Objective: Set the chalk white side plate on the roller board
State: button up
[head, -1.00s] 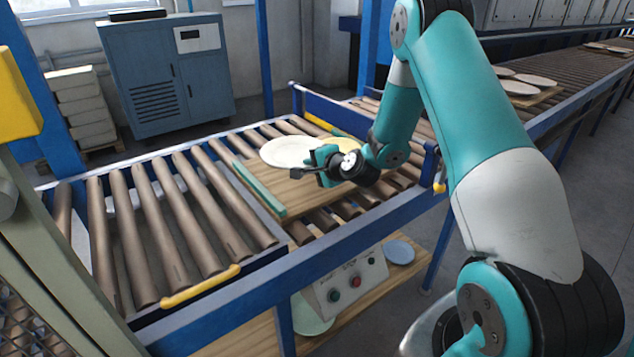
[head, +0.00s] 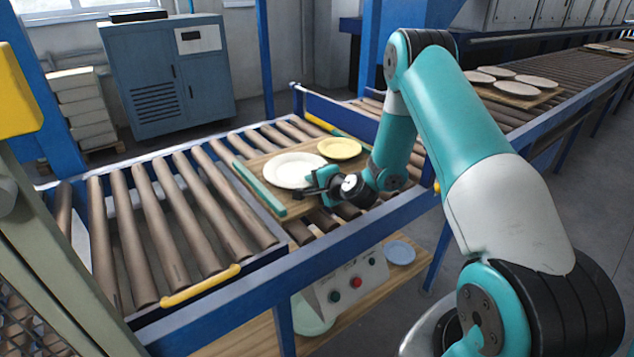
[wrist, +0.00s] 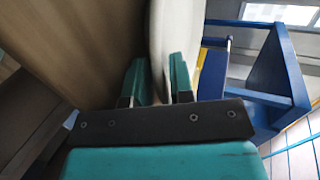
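The chalk white plate (head: 295,170) lies nearly flat over the wooden roller board (head: 306,209) on the conveyor. In the wrist view the plate (wrist: 172,35) is seen almost edge-on, close beside the brown board (wrist: 75,45); I cannot tell if it touches fully. My gripper (head: 312,194) is at the plate's near right rim. In the wrist view its teal fingers (wrist: 160,80) stand on either side of the rim, with little visible gap, and appear shut on it. The contact is partly hidden.
A yellow plate (head: 340,148) sits on the board behind the white one. A teal strip (head: 259,188) runs along the board's left edge. Bare rollers (head: 160,225) lie to the left. A blue plate (head: 400,252) is on the lower shelf. Several plates (head: 516,88) stand on the right conveyor.

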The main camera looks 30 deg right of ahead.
jog(key=b+v, duration=0.3)
jog(key=v, duration=0.8)
jog(key=shift+b, duration=0.3)
jog(key=shift+s+a+r, duration=0.1)
jog(key=shift+s+r, duration=0.05)
jog(key=shift+s, duration=0.15)
jog(key=s+a+r+n+g+y, duration=0.25)
jog(key=a+n, duration=0.25)
jog(key=a, duration=0.3)
jog(key=s+a+r+n+g+y, duration=0.2)
jog(key=a+r+n, duration=0.25)
jog(key=a, duration=0.25)
jog(key=s+a+r+n+g+y, duration=0.2)
jog(key=s+a+n+g+y, duration=0.1)
jog(key=a+n, duration=0.4)
jog(key=s+a+r+n+g+h, duration=0.2)
jog(key=s+n+g, duration=0.1)
jog(key=s, duration=0.6)
jog(key=s+a+r+n+g+h, duration=0.2)
jog(key=s+n+g, duration=0.1)
jog(key=s, duration=0.5)
jog(key=shift+s+r+n, duration=0.4)
jog(key=shift+n, duration=0.45)
